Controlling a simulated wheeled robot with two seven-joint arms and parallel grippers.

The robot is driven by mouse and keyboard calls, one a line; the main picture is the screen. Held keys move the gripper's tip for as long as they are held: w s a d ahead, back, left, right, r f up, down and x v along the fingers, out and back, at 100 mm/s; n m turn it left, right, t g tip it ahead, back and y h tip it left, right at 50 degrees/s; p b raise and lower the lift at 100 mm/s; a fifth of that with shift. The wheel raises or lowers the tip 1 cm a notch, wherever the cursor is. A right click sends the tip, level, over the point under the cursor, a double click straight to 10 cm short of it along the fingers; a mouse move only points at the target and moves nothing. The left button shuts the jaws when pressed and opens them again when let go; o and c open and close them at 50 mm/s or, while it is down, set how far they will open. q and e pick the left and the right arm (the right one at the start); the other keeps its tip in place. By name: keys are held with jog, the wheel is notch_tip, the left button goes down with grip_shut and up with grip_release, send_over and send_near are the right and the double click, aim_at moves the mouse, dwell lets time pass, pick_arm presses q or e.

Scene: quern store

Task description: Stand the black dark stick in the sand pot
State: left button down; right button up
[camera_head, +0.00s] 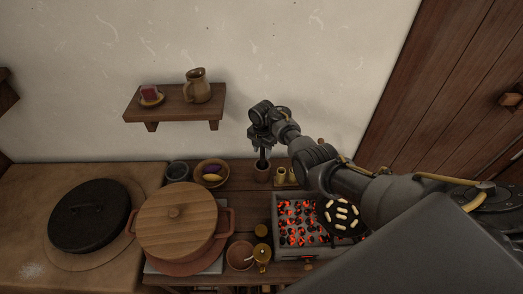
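My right gripper (262,143) points down at the back of the wooden table, its arm coming in from the right. It seems shut on the black dark stick (263,158), a short dark upright piece below the fingers. The fingers hide its upper part. The stick's lower end is at the mouth of a small brown pot (262,175), which looks like the sand pot. I cannot tell whether the tip touches the sand. My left gripper is not in view.
A big lidded pot (177,222) is at front left.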

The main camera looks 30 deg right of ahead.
jog(key=shift+r, duration=0.1)
notch_tip(320, 180, up, 11)
jog(key=shift+f+p, duration=0.2)
jog(key=shift+p, duration=0.3)
